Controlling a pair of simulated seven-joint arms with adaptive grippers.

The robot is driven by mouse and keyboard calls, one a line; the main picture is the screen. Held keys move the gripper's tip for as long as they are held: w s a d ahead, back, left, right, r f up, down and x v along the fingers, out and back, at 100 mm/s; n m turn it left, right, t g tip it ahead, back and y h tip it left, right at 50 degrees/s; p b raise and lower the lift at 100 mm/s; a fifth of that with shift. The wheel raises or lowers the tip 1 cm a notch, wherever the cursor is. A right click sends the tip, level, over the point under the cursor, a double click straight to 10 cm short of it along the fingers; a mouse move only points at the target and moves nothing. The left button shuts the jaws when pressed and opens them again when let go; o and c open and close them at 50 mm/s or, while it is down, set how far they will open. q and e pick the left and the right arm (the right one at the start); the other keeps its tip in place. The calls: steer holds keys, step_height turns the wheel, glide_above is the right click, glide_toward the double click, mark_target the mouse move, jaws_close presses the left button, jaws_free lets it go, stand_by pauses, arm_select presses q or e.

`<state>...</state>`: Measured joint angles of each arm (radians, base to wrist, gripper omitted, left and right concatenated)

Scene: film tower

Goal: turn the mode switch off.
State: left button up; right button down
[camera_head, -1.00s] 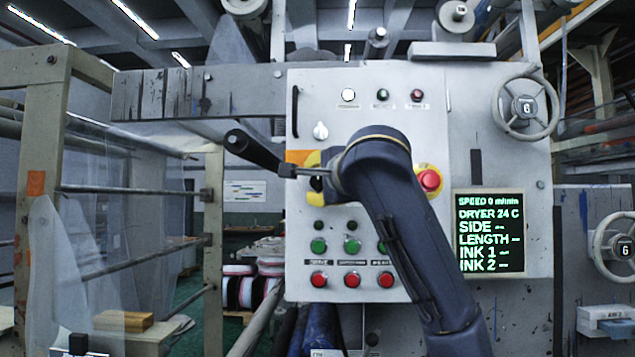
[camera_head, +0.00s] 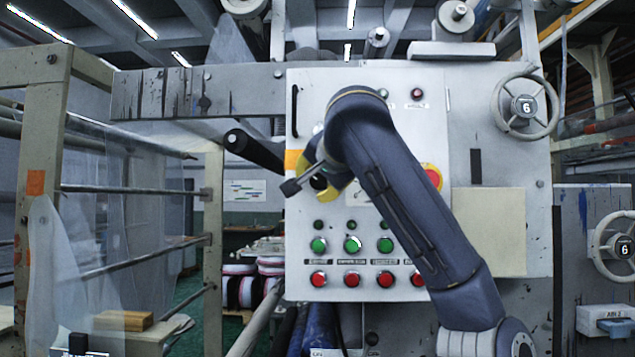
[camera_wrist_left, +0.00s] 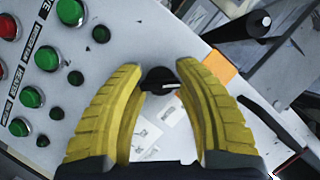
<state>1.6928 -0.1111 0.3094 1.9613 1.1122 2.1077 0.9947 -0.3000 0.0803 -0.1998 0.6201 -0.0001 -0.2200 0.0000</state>
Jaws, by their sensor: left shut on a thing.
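The mode switch (camera_wrist_left: 158,82) is a small black rotary knob with a pale pointer line, in the left wrist view. My left gripper (camera_wrist_left: 159,74) has its yellow fingers on either side of the knob and is shut on it. In the head view my left gripper (camera_head: 328,188) sits tilted at the upper left of the control panel (camera_head: 462,130), and its fingers cover most of the knob. My right gripper is not in view.
Green buttons (camera_head: 352,244) and red buttons (camera_head: 352,280) sit below the gripper. A red emergency button (camera_head: 433,177) is partly behind my arm. A black handle (camera_head: 255,150) juts out left of the panel. A handwheel (camera_head: 525,105) is at the right.

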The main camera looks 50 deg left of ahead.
arm_select(q)
steer(key=shift+c, duration=0.2)
stand_by(0.4)
steer(key=o, duration=1.3)
steer(key=v, duration=1.2)
steer(key=shift+a, duration=0.1)
